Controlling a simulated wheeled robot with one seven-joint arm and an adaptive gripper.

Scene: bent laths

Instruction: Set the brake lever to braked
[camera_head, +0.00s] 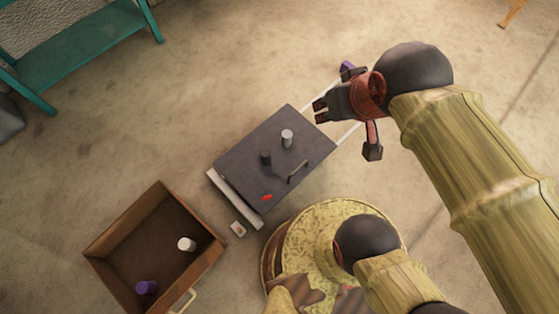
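A grey-topped cart (253,160) stands in the middle of the view, with pale rails running toward the upper right. A thin, dark bent lever (297,172) sticks up near its lower right edge. It may be the brake lever; its setting cannot be told from here. A red mark (267,197) is on the cart top near the lower corner. My gripper (319,111) is above and to the right of the cart, near the rails, apart from the bent lever. My gripper hides part of the rail end.
A white cylinder (287,138) and a dark cylinder (265,157) stand on the cart. A brown open box (107,239) at the lower left holds a white and a purple cylinder. A green bench (92,45) is at the upper left. The floor above the cart is clear.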

